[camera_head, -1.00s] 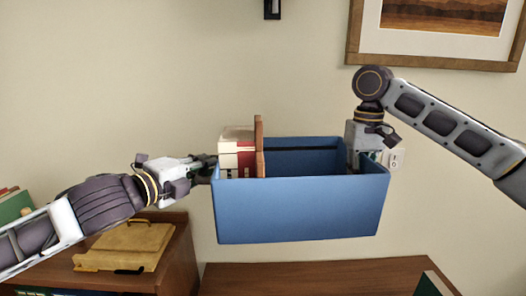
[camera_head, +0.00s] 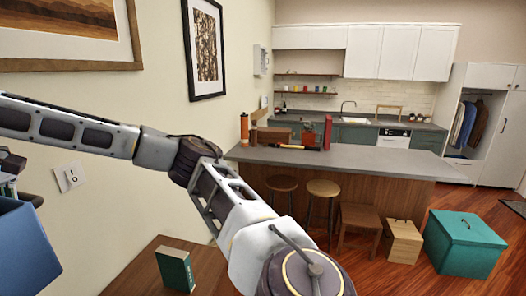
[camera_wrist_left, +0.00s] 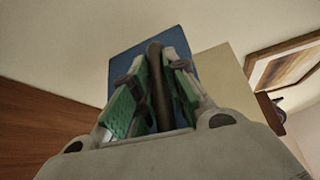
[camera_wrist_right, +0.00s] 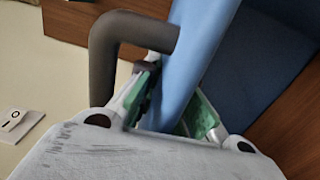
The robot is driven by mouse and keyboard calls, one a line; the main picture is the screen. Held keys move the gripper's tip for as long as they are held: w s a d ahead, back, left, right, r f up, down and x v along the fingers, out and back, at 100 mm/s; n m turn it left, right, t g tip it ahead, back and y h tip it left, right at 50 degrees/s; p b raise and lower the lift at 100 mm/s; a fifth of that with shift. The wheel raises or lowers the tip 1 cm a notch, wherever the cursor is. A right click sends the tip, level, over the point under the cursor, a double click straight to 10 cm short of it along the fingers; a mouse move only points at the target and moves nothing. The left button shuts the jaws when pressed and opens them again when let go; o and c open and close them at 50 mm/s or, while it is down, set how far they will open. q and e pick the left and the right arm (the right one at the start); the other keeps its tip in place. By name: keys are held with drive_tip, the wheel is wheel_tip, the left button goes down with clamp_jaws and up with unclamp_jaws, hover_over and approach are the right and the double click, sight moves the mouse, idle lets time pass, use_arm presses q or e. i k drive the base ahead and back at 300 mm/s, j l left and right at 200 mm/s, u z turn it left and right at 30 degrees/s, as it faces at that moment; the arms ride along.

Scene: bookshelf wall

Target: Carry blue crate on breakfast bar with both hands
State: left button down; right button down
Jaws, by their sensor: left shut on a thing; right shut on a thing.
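The blue crate (camera_head: 25,250) shows only in part at the lower left edge of the head view; its contents are out of frame there. In the right wrist view my right gripper (camera_wrist_right: 175,112) is shut on the crate's light blue wall (camera_wrist_right: 195,50), with a dark bent bar beside it. In the left wrist view my left gripper (camera_wrist_left: 155,92) is closed around a dark bar in front of the crate's blue side (camera_wrist_left: 135,50). The breakfast bar (camera_head: 390,163) stands ahead, with a grey top and wooden front.
A green book (camera_head: 175,268) stands on a wooden surface.

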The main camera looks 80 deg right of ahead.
sight(311, 156)
drive_tip(key=u, duration=1.45)
drive_tip(key=k+u, duration=0.85)
